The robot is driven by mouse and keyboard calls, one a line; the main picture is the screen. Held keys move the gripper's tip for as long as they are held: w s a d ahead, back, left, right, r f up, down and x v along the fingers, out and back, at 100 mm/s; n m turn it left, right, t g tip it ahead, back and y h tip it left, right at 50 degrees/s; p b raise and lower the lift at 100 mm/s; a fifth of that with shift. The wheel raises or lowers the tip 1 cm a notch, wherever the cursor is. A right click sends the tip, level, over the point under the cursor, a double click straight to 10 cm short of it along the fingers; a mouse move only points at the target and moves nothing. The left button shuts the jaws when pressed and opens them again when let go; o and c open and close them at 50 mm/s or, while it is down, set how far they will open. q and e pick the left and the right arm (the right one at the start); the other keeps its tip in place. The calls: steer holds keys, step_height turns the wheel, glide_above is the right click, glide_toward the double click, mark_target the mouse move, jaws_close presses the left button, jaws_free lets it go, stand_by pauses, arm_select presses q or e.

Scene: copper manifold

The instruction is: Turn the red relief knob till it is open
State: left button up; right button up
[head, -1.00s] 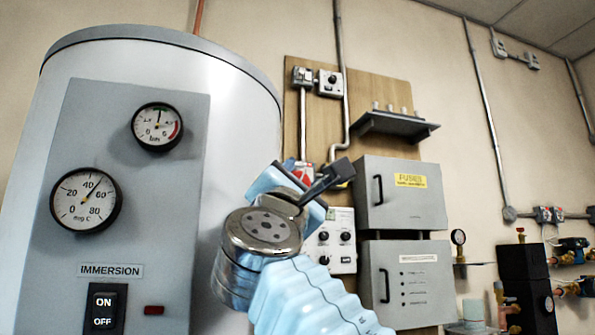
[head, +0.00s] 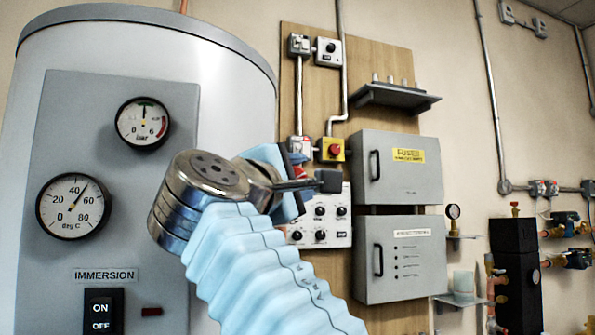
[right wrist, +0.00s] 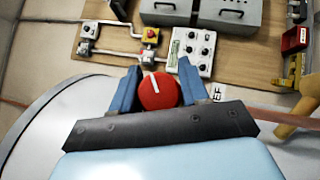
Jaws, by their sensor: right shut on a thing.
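The red relief knob (right wrist: 158,92) shows in the right wrist view as a round red disc with a white pointer line. The line points up and slightly left in that view. My right gripper (right wrist: 159,88) has a blue finger on each side of the knob and is shut on it. In the head view my right gripper (head: 283,180) is beside the tank's right side, and my wrist and arm hide most of the knob there. My left gripper is not in view.
The white tank (head: 235,90) with gauges fills the left. Behind my gripper, a wooden board (head: 385,60) carries a yellow-and-red switch (head: 333,150), a dial panel (head: 335,235) and two grey boxes (head: 400,165). Black pipework equipment (head: 517,260) stands at the right.

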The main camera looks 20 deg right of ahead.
stand_by(0.4)
steer(key=o, duration=1)
steer(key=shift+c, duration=0.2)
steer(key=b+v, duration=0.2)
steer(key=v, duration=1.1)
steer(key=shift+s+a+b, duration=0.25)
steer(key=shift+s+b, duration=0.1)
